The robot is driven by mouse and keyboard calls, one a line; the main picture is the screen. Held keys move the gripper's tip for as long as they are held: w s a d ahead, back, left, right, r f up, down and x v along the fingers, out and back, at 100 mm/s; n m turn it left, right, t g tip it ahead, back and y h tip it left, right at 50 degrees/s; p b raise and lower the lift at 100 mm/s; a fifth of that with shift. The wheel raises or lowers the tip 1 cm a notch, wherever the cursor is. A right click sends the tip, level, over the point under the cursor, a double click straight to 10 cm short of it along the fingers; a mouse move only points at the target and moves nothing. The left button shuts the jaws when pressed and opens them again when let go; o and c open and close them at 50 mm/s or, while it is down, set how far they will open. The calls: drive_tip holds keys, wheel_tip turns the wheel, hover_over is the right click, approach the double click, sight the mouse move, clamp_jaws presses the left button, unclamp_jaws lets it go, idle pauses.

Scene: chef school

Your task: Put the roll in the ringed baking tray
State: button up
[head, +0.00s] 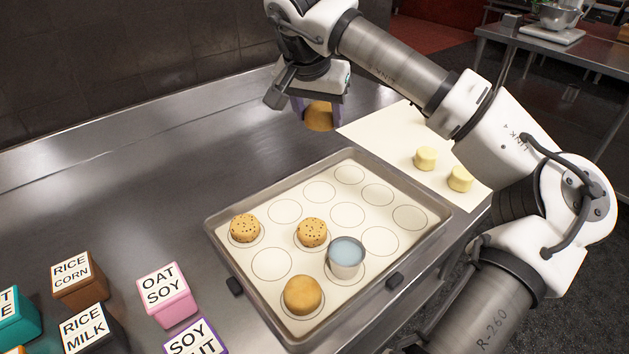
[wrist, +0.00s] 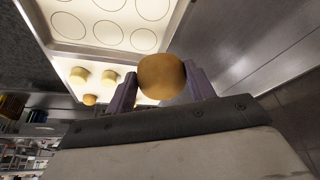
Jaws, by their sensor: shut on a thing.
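My gripper (head: 318,112) is shut on a golden-brown roll (head: 319,119) and holds it up over the counter, behind the far edge of the tray. In the wrist view the roll (wrist: 161,75) sits between the two purple fingers of my gripper (wrist: 159,88). The ringed baking tray (head: 212,226) lies on the counter. Two speckled rolls (head: 245,228) (head: 312,232), a plain golden roll (head: 302,295) and a metal cup with pale blue contents (head: 346,256) stand on its rings. Several rings at the back and right are empty.
A cream sheet (head: 385,133) right of the tray bears two pale yellow pieces (head: 425,158) (head: 460,179); a small orange-brown piece (wrist: 90,99) also shows there in the wrist view. Labelled blocks (head: 168,295) stand at front left.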

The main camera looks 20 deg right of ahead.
drive_tip(key=p, duration=0.3)
approach(320, 190)
drive_tip(key=x, duration=0.5)
drive_tip(key=shift+d, duration=0.1)
drive_tip(key=shift+w+f, duration=0.1)
drive_tip(key=shift+f, duration=0.35)
drive_tip(key=shift+f+b, duration=0.25)
drive_tip(key=shift+b, duration=0.3)
drive_tip(key=o, duration=1)
drive_tip(key=shift+r, duration=0.1)
drive_tip(key=shift+c, duration=0.2)
drive_tip(key=shift+r, duration=0.1)
drive_tip(key=shift+r+p, duration=0.15)
drive_tip(key=shift+p, duration=0.3)
drive_tip(key=b+v, duration=0.2)
drive_tip(key=v, duration=0.9)
drive_tip(key=shift+r, duration=0.4)
